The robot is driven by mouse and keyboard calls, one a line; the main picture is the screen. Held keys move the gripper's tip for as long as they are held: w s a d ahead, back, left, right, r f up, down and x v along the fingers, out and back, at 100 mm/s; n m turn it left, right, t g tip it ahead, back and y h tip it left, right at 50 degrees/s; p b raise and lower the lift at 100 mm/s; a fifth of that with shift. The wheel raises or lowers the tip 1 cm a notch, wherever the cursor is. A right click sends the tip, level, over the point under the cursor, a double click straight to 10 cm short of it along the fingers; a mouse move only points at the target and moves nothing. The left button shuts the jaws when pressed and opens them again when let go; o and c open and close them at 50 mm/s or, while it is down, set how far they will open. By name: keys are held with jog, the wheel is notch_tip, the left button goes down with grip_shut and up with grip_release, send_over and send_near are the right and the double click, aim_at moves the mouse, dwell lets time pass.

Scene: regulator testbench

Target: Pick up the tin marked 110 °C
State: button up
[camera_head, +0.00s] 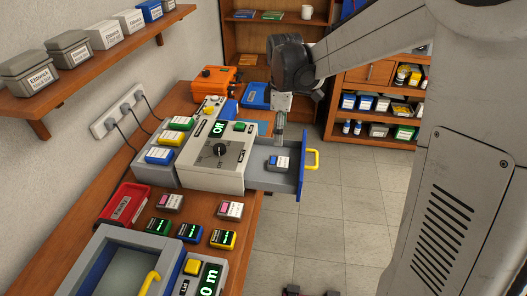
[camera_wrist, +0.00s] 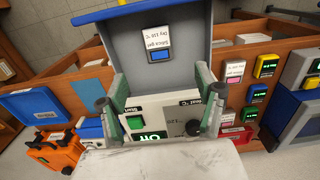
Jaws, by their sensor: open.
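The tin marked 110 °C (camera_head: 279,163) is a small box with a white label and a blue part, lying in the open grey drawer (camera_head: 258,179). In the wrist view the tin (camera_wrist: 158,45) shows a label that reads "Silica gel Dry 110 °C". My gripper (camera_head: 281,141) hangs above the far side of the drawer, apart from the tin. In the wrist view my gripper (camera_wrist: 160,85) is open and empty, its two fingers spread to either side below the tin in the picture.
The drawer has a blue front with a yellow handle (camera_head: 313,159) and sticks out from the grey control unit (camera_head: 219,155). Several small boxes and a red bin (camera_head: 124,205) stand on the wooden bench. An orange case (camera_head: 214,79) is behind. Floor right of the drawer is clear.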

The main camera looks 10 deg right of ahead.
send_near(278, 162)
notch_tip(278, 162, down, 5)
jog(key=shift+f, duration=0.1)
jog(key=shift+w+f, duration=0.15)
jog(key=shift+f, duration=2.3)
jog(key=c, duration=1.4)
jog(key=shift+r, duration=0.15)
